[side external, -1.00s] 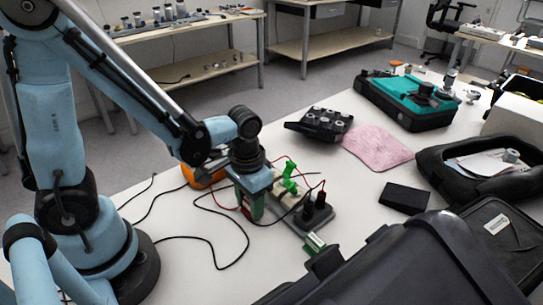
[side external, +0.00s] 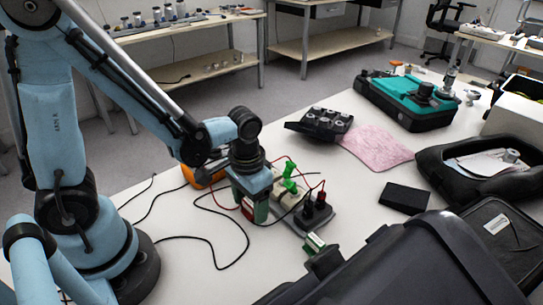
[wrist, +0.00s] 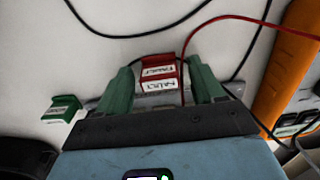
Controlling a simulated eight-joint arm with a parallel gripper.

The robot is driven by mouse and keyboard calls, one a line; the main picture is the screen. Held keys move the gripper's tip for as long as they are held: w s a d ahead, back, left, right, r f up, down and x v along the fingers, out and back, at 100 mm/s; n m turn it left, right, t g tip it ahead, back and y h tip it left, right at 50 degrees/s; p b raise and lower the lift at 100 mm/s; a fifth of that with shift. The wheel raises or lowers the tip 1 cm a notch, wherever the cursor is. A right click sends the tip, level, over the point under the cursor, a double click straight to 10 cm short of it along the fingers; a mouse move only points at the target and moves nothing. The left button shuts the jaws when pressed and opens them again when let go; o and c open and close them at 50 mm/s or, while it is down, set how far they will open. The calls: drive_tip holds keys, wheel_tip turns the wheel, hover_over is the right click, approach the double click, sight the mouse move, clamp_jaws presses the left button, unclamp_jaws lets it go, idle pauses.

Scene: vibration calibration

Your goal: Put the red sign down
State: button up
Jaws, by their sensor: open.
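The red sign (wrist: 160,72) is a small folded block with white labels that seem to read "FAULT". In the wrist view it sits between the green fingers of my gripper (wrist: 160,68), with a gap on each side. The fingers are open and low around it. In the side view my gripper (side external: 252,208) is down at the white table, and a bit of the red sign (side external: 246,203) shows beside a finger. The sign's underside is hidden, so its contact with the surface cannot be seen.
A green sign (wrist: 62,109) stands left in the wrist view. A grey board with green and black plugs (side external: 318,214) lies close beside my gripper. Red and black cables loop around. An orange meter (wrist: 284,72) is right in the wrist view. A large black case (side external: 400,265) fills the foreground.

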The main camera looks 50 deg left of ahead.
sight(250, 202)
drive_tip(key=a+r+t, duration=0.4)
drive_tip(key=r+t, duration=0.3)
drive_tip(key=r, duration=0.6)
drive_tip(key=shift+w, duration=0.4)
idle(0.3)
drive_tip(key=shift+r, duration=0.1)
idle(1.2)
